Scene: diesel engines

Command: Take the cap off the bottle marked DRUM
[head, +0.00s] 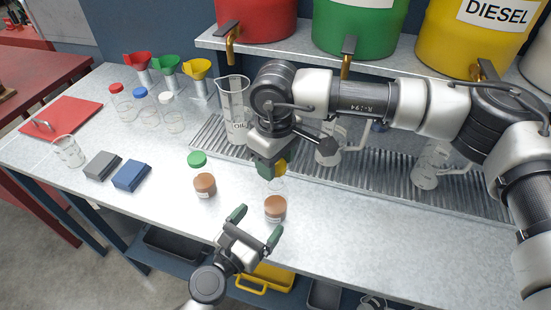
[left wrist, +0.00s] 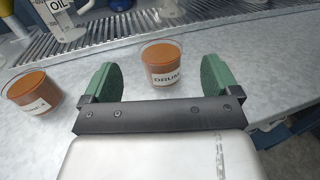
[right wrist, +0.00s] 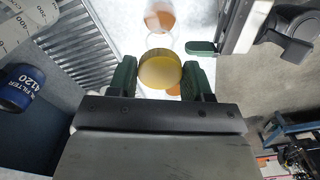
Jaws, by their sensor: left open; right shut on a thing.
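The bottle marked DRUM (left wrist: 163,66) stands upright on the bench, brown in its lower part and clear above; it also shows in the head view (head: 275,209). Its label faces the left wrist camera. My right gripper (right wrist: 160,78) is shut on a yellow cap (right wrist: 159,70), above the brown part; the cap also shows in the head view (head: 280,167).
Behind are a grooved tray (head: 400,185) and an OIL beaker (head: 234,105). Blue (head: 131,175) and grey (head: 102,165) blocks lie left. The bench front between them and the bottles is clear.

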